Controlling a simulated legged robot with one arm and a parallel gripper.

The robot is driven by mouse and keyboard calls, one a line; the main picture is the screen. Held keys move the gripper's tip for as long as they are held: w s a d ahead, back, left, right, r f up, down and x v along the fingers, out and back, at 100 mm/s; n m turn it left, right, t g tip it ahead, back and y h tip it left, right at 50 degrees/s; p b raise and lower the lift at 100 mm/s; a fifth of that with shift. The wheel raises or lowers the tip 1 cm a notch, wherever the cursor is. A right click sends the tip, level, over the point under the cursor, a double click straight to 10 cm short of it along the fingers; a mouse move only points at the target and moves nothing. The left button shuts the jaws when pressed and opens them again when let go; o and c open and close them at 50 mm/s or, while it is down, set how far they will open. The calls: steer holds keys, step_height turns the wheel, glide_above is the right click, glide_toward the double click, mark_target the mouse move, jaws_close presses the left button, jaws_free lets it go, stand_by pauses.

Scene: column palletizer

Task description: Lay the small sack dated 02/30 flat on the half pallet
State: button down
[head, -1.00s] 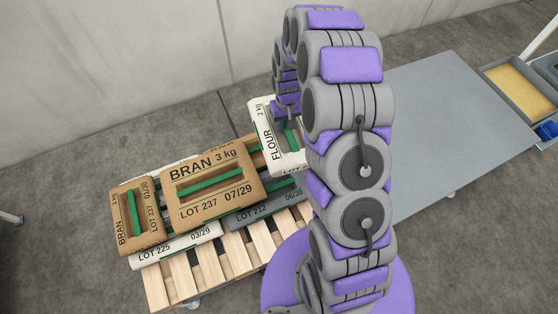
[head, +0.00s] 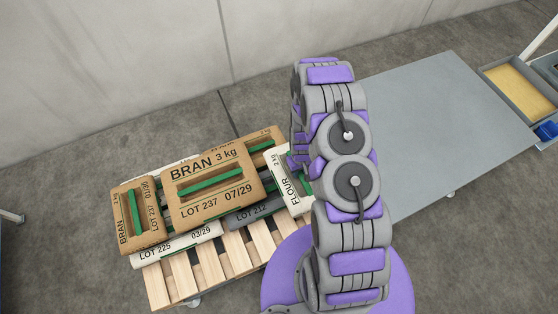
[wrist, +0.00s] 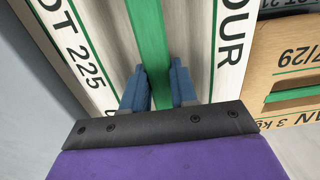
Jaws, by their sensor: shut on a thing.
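A white FLOUR 2 kg sack (head: 282,182) with a green strip handle shows in the head view beside my arm, over the right part of the loaded wooden pallet. It also shows close up in the wrist view (wrist: 205,40), with "LOT 225" printed on it. I cannot read a 02/30 date on any sack. My gripper (wrist: 160,88) is shut on the green handle of the flour sack. In the head view my arm hides the gripper and part of the sack. The wooden pallet (head: 205,265) shows bare slats along its front. I cannot tell whether it is the half pallet.
A large BRAN 3 kg sack (head: 212,177) dated 07/29 and a smaller BRAN sack (head: 150,228) dated 01/30 lie on top. Below are a white sack (head: 178,245) dated 03/29 and a grey sack (head: 250,213). A bare grey platform (head: 440,120) stands at right.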

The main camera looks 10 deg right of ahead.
mark_target(278, 150)
steer(key=shift+s+d+f, duration=0.1)
steer(key=shift+s+f, duration=0.2)
steer(key=shift+f, duration=0.2)
steer(key=shift+w+f, duration=0.1)
steer(key=shift+w, duration=0.1)
steer(key=shift+w+a+f+b, duration=0.6)
steer(key=shift+w+a+f, duration=0.25)
steer(key=shift+w, duration=1.55)
steer(key=shift+w+a+f+b, duration=0.55)
steer(key=shift+w+a+f, duration=0.35)
steer(key=shift+w, duration=1.5)
steer(key=shift+w+a+f+b, duration=0.65)
steer(key=shift+w+a, duration=0.3)
steer(key=shift+w, duration=1.45)
steer(key=shift+f, duration=0.65)
steer(key=c, duration=0.9)
jaws_free()
